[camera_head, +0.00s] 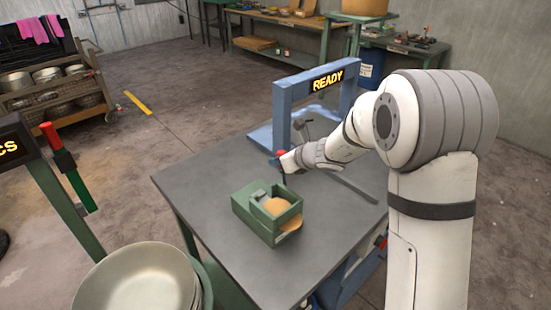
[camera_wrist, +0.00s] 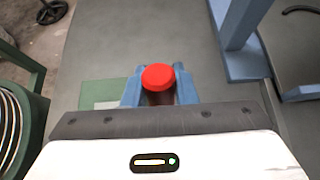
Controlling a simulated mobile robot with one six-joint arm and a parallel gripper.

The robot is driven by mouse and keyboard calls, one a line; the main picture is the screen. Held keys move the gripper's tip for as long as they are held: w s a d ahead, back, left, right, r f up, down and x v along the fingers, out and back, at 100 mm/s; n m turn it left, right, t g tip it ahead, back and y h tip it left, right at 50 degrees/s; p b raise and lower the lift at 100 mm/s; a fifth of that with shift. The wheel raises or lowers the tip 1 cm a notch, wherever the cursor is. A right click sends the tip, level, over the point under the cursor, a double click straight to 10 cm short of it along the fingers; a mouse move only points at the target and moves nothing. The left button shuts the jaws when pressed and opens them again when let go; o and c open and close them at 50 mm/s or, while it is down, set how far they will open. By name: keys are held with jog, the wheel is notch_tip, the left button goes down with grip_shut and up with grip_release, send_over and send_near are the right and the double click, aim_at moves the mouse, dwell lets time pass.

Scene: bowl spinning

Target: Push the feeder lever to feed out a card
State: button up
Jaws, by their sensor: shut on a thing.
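My gripper (camera_wrist: 158,88) is shut on a red-topped knob (camera_wrist: 158,72); its blue fingers stand on both sides of it. In the head view the red knob (camera_head: 281,154) shows at my gripper's end, above the table near the blue frame. What is below the knob is hidden, so I cannot tell whether it is joined to a lever. The green feeder box (camera_head: 252,222) stands on the table in front of my gripper, apart from it. A round tan card (camera_head: 276,207) lies in its open top, and a tan edge (camera_head: 291,225) shows at its front.
The blue frame with a READY sign (camera_head: 328,80) stands at the table's back. Metal bowls (camera_head: 137,277) stand at the front left. The grey tabletop (camera_head: 195,180) is clear left of the box.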

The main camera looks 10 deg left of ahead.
jog(key=shift+s+d, duration=0.25)
jog(key=shift+d, duration=0.05)
jog(key=shift+s+d+b, duration=0.55)
jog(key=shift+s+d, duration=0.4)
jog(key=shift+d, duration=0.25)
jog(key=s+d+b, duration=0.1)
jog(key=s+d, duration=0.1)
jog(key=shift+d+f+b, duration=0.35)
jog(key=o, duration=2)
jog(key=shift+c, duration=0.2)
